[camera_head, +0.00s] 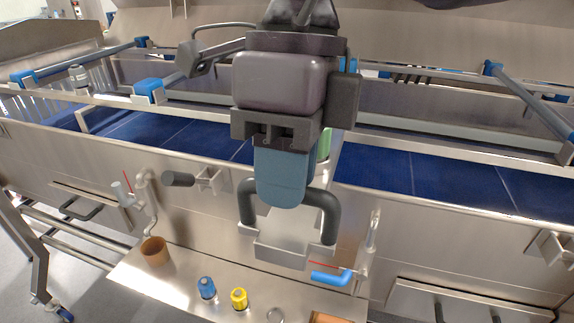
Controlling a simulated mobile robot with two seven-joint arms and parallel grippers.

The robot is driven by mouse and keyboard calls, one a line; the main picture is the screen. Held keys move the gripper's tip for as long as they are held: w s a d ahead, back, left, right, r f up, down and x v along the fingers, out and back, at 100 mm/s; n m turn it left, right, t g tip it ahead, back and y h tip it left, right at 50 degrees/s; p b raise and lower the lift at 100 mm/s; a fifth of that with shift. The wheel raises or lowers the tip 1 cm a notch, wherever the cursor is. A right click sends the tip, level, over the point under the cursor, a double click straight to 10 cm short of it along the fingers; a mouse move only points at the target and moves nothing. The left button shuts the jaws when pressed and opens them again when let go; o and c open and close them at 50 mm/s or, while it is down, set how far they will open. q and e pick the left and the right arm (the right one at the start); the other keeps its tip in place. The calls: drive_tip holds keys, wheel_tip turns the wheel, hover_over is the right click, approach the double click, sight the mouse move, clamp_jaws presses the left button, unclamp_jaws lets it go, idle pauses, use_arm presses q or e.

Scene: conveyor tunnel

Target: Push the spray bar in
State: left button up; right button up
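A black U-shaped handle (330,215) is fixed to a metal block (280,250) on the front of the steel machine, below the conveyor. I take this to be the spray bar's end, but most of it is hidden. My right gripper (278,200) comes down from the top centre. Its blue-grey finger end is in front of the handle, overlapping the space between the handle's two sides. I cannot tell whether it touches the handle. The fingers show as one block, so their opening is unclear. My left gripper is not in view.
A blue conveyor belt (380,175) runs behind the front panel. A black knob (178,179) sticks out at left.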

clamp_jaws()
drive_tip(key=shift+w+d, duration=0.25)
drive_tip(key=shift+w, duration=0.5)
drive_tip(key=shift+w+d, duration=0.2)
drive_tip(key=shift+w, duration=0.55)
drive_tip(key=shift+w+d, duration=0.25)
drive_tip(key=shift+w, duration=0.5)
drive_tip(key=shift+s, duration=0.1)
drive_tip(key=shift+o, duration=2.1)
unclamp_jaws()
wheel_tip(320, 180, up, 11)
drive_tip(key=w+b, duration=0.1)
drive_tip(key=w, duration=0.1)
drive_tip(key=shift+d+f, duration=0.2)
drive_tip(key=shift+d, duration=0.1)
